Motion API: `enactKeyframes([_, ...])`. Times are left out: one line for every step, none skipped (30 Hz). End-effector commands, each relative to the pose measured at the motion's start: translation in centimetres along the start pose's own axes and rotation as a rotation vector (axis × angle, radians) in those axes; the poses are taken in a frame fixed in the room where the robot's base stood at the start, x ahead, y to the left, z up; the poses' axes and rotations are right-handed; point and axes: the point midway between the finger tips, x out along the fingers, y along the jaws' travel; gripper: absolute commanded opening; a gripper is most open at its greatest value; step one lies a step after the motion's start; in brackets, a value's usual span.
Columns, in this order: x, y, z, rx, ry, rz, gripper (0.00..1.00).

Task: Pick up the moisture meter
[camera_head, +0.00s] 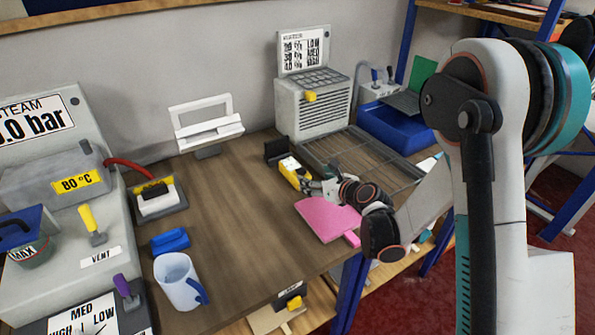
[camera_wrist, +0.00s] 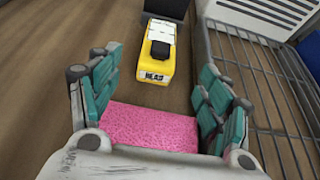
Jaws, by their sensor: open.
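The moisture meter looks to be the yellow device with a white face, a black part and a dark label (camera_head: 292,173) on the wooden bench. In the wrist view the yellow meter (camera_wrist: 154,68) lies ahead, between and beyond my fingertips. My gripper (camera_head: 312,184) is open and empty, close to the meter's near end in the head view; its teal-padded fingers (camera_wrist: 160,72) are spread wide in the wrist view. I see no contact with the meter. A pink cloth or pad (camera_head: 325,219) lies under and beside my gripper; it also shows between the fingers (camera_wrist: 150,127).
A black block or stand (camera_head: 277,150) is directly behind the meter. A wire rack (camera_head: 372,165) lies close on the right, with a blue tray (camera_head: 398,128) beyond. A white jug (camera_head: 178,281) and blue block (camera_head: 170,241) stand left. The bench's middle is clear.

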Motion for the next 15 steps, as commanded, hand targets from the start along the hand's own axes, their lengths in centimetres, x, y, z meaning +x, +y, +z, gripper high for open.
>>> enactKeyframes([0.9, 0.1, -0.1, -0.001, 0.000, 0.001, 0.72])
enactKeyframes([1.4, 0.1, -0.1, -0.001, -0.001, 0.001, 0.72])
enactKeyframes([2.2, 0.1, -0.1, 0.001, -0.001, 0.002, 0.72])
enactKeyframes([2.8, 0.1, -0.1, 0.002, -0.002, 0.002, 0.72])
enactKeyframes([3.4, 0.1, -0.2, 0.002, -0.002, 0.002, 0.72])
enactKeyframes([4.2, 0.1, -0.2, 0.001, -0.002, 0.002, 0.72])
enactKeyframes([4.8, 0.1, -0.1, 0.001, -0.002, 0.001, 0.72])
enactKeyframes([5.3, 0.1, -0.1, 0.001, -0.002, 0.001, 0.72])
enactKeyframes([5.9, 0.1, -0.1, 0.002, -0.002, 0.001, 0.72])
enactKeyframes([6.3, 0.0, -0.1, 0.003, -0.003, 0.000, 0.72])
enactKeyframes([6.6, 0.0, -0.1, 0.003, -0.003, 0.000, 0.72])
enactKeyframes([7.1, 0.0, 0.0, 0.003, -0.003, 0.000, 0.72])
enactKeyframes([7.3, 0.0, 0.0, 0.003, -0.003, 0.000, 0.72])
enactKeyframes([7.5, 0.0, 0.0, 0.003, -0.003, -0.001, 0.72])
enactKeyframes([7.7, 0.0, 0.0, 0.004, -0.003, -0.001, 0.72])
